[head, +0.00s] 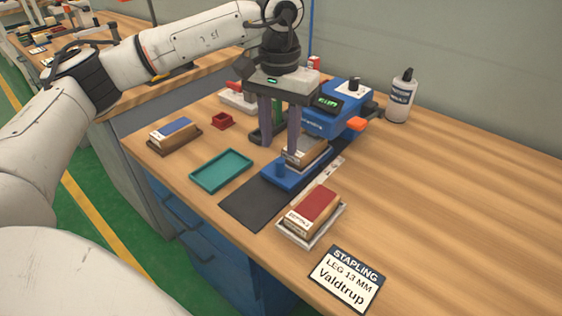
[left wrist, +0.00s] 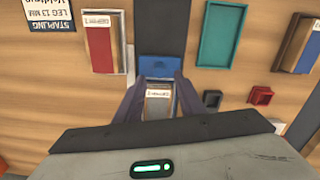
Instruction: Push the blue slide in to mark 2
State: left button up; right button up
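The blue slide (head: 290,178) lies on a dark strip (head: 250,205) in front of the blue stapling machine (head: 340,120). It has a short blue post at its near end and carries a pale-topped block (head: 310,157). A light mark strip (head: 329,170) runs beside it; its figures are too small to read. My left gripper (head: 280,148) points down over the slide with its two fingers apart. In the left wrist view the fingertips (left wrist: 159,78) lie either side of the block, near the slide's blue front (left wrist: 160,67); contact is unclear. My right gripper is out of view.
A red-topped block (head: 315,204) sits in a tray near the label card (head: 346,279). A teal tray (head: 221,170), a blue-topped block (head: 174,133) and a small red box (head: 222,121) stand left. A bottle (head: 401,97) stands behind right. The right tabletop is clear.

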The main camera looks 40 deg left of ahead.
aim_at(279, 160)
pick_arm(q)
notch_tip(279, 160, down, 7)
jog(key=shift+r, duration=0.1)
dwell(0.3)
grip_shut()
